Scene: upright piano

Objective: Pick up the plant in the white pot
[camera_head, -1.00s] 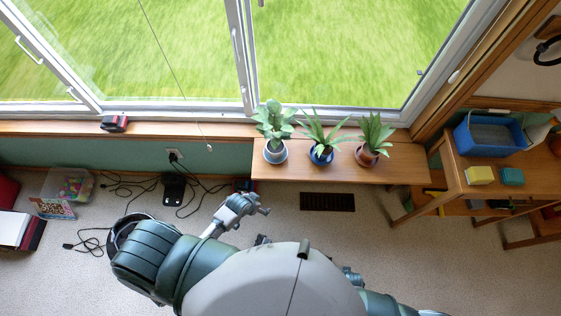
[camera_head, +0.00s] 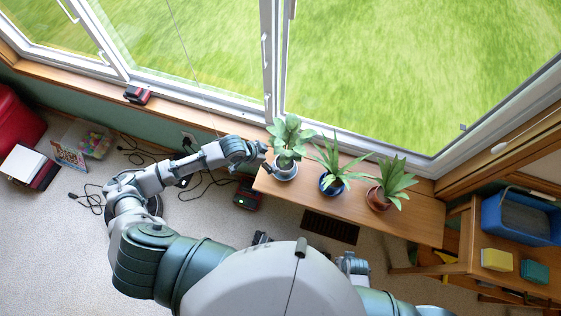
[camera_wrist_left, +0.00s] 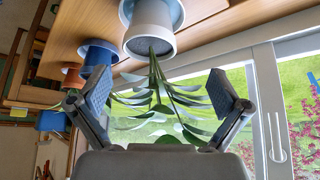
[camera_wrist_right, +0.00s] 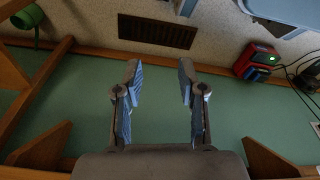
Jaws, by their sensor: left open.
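The plant in the white pot (camera_head: 285,171) stands upright at the left end of the wooden shelf (camera_head: 410,224), its broad leaves (camera_head: 289,136) above the rim. My left gripper (camera_head: 264,158) is just to the left of this pot. In the left wrist view the white pot (camera_wrist_left: 150,28) is ahead, with leaves hanging across the space between the open fingers (camera_wrist_left: 158,95). The fingers appear apart from the pot. My right gripper (camera_wrist_right: 160,70) is open and empty over the floor and a green wall.
A plant in a blue pot (camera_head: 332,184) and one in a brown pot (camera_head: 377,199) stand to the right on the shelf. The window (camera_head: 273,60) is behind. A wooden table with a blue bin (camera_head: 520,218) is at right. Cables lie on the floor at left.

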